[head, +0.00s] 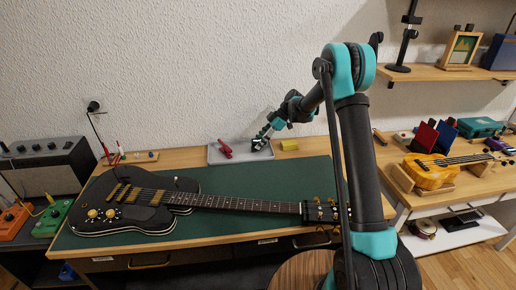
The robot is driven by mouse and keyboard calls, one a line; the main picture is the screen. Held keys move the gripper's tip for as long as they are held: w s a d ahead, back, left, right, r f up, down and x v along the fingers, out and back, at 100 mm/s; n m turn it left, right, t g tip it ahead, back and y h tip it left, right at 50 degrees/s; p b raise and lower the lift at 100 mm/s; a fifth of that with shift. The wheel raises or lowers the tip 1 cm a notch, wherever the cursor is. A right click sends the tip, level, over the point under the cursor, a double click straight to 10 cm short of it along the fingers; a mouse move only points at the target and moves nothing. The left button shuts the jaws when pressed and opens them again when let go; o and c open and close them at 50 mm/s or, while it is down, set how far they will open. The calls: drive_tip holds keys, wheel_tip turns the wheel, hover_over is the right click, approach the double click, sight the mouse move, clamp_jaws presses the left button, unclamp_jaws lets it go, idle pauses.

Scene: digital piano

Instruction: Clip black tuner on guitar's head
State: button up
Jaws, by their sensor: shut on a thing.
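A black electric guitar (134,205) lies on the green mat (250,178) on the workbench, its body to the left. Its neck runs right to the head (318,211), where several tuning pegs show, close to my arm. My gripper (261,142) is low over the right part of the grey tray (232,155) behind the mat. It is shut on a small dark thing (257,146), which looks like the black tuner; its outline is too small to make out. It is well apart from the guitar's head.
A red object (225,148) lies in the tray, left of my gripper. A yellow block (290,145) sits right of the tray. An amplifier (46,165) stands at the left. A yellow guitar (430,172) rests on a stand at the right. The mat behind the neck is clear.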

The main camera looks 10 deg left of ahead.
drive_tip(key=shift+r, duration=2.4)
